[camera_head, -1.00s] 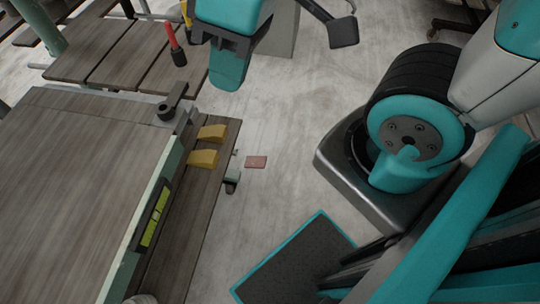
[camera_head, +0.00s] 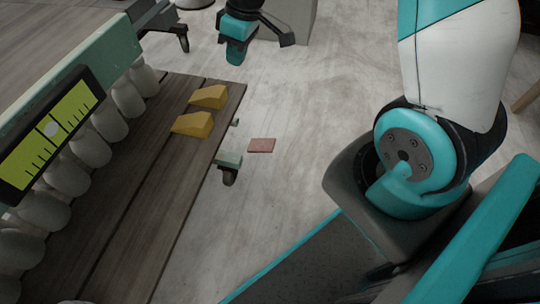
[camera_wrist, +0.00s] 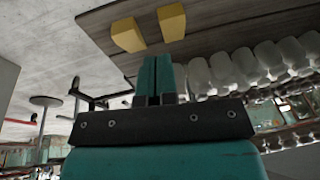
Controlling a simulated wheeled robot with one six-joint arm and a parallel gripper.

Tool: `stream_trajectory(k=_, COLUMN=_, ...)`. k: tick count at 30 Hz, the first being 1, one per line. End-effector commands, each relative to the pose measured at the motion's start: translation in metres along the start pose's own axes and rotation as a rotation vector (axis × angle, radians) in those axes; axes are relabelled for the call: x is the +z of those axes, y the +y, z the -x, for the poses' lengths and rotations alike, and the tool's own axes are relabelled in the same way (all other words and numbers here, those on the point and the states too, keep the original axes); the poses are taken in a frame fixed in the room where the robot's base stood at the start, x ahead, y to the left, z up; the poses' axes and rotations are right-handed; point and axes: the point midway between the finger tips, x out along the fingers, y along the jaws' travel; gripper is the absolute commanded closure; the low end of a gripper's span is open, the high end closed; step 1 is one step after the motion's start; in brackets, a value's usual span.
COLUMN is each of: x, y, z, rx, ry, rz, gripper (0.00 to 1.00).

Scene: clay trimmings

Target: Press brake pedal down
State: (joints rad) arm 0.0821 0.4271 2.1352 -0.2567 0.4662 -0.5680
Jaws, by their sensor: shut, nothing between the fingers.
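Two yellow wedge-shaped blocks, the upper wedge (camera_head: 209,96) and the lower wedge (camera_head: 193,124), sit on a wooden board near its right edge. A dark caster with a pale green bracket (camera_head: 229,162) shows at the board's edge. I cannot tell which part is the brake pedal. My gripper (camera_head: 237,50) hangs beyond the board, apart from the wedges, its fingers together and empty. In the wrist view its teal fingers (camera_wrist: 158,78) are closed, with the two yellow wedges (camera_wrist: 128,35) beyond them.
A flat reddish piece (camera_head: 261,145) lies on the pale floor right of the board. Rounded pale shapes (camera_head: 105,120) line the rack at left, under a green level gauge (camera_head: 50,130).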

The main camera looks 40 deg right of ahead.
Motion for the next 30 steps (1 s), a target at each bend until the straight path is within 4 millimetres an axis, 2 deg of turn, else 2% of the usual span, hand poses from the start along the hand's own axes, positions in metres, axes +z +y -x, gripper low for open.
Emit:
stream_trajectory(k=1, x=0.014, y=0.025, z=-0.058, rx=0.009, ry=-0.011, rz=-0.004, gripper=1.0)
stream_trajectory(k=3, x=0.027, y=0.056, z=-0.105, rx=0.029, ry=-0.021, rz=0.003, gripper=1.0)
stream_trajectory(k=6, x=0.048, y=0.095, z=-0.168, rx=0.054, ry=-0.038, rz=0.017, gripper=1.0)
stream_trajectory(k=9, x=0.069, y=0.127, z=-0.22, rx=0.074, ry=-0.055, rz=0.029, gripper=1.0)
stream_trajectory(k=12, x=0.086, y=0.149, z=-0.257, rx=0.09, ry=-0.069, rz=0.04, gripper=1.0)
stream_trajectory(k=15, x=0.097, y=0.163, z=-0.279, rx=0.099, ry=-0.078, rz=0.05, gripper=1.0)
stream_trajectory(k=18, x=0.102, y=0.169, z=-0.287, rx=0.104, ry=-0.082, rz=0.053, gripper=1.0)
stream_trajectory(k=30, x=0.103, y=0.169, z=-0.289, rx=0.104, ry=-0.084, rz=0.055, gripper=1.0)
